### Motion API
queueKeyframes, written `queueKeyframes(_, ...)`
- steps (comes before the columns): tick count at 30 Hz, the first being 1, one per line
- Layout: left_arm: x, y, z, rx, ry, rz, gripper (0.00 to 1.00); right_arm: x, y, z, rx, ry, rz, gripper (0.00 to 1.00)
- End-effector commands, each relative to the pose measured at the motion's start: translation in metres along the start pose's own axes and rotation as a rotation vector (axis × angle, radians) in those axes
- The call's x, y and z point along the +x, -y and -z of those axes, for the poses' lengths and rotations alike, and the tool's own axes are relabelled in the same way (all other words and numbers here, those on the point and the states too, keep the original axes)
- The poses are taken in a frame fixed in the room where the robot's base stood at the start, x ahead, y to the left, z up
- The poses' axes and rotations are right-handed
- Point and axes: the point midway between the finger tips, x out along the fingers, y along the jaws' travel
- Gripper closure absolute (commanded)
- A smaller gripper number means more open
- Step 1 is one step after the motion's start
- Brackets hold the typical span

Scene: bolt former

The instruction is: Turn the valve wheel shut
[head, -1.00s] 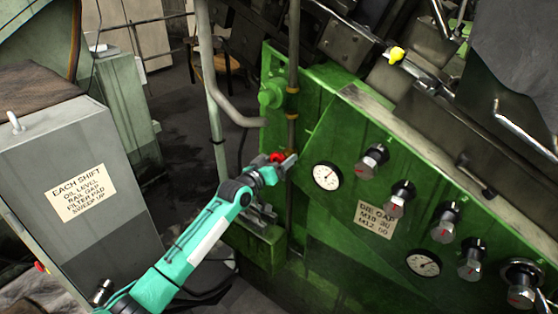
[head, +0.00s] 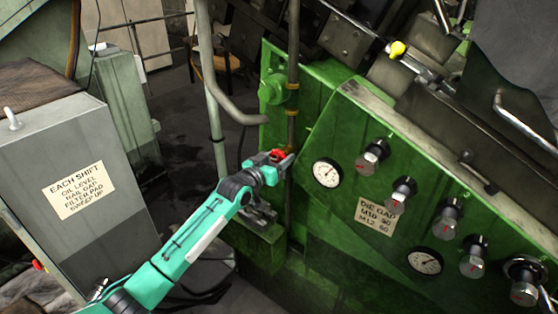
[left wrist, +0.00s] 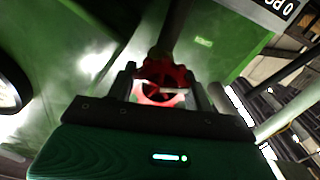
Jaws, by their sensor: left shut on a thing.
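The valve wheel (head: 278,154) is small and red, on a vertical pipe at the left end of the green machine. In the left wrist view the red wheel (left wrist: 163,84) sits between the two fingers, with its spokes showing. My left gripper (head: 284,160) is at the wheel and shut on it; the wrist view shows a finger (left wrist: 125,82) on either side of the rim. The head view hides part of the wheel behind the gripper. My right gripper is not in view.
The green panel (head: 330,215) carries dials and several black-and-silver knobs just right of the wheel. A bent grey pipe (head: 214,125) stands left of it. A grey cabinet (head: 120,190) with a label stands at the left. Dark floor shows between.

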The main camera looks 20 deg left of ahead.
Motion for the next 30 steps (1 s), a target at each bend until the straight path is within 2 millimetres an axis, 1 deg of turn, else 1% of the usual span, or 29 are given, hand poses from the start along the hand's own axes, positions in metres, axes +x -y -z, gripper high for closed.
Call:
queueKeyframes(3, 0.000, 0.001, -0.002, 0.113, 0.000, 0.000, 0.71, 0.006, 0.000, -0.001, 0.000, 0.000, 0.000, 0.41)
queueKeyframes(12, 0.000, 0.000, -0.001, 0.400, 0.000, 0.000, 0.71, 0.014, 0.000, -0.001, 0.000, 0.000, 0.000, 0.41)
queueKeyframes(30, 0.000, 0.000, -0.001, 0.969, 0.001, 0.000, 0.71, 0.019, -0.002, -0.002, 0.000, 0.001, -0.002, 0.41)
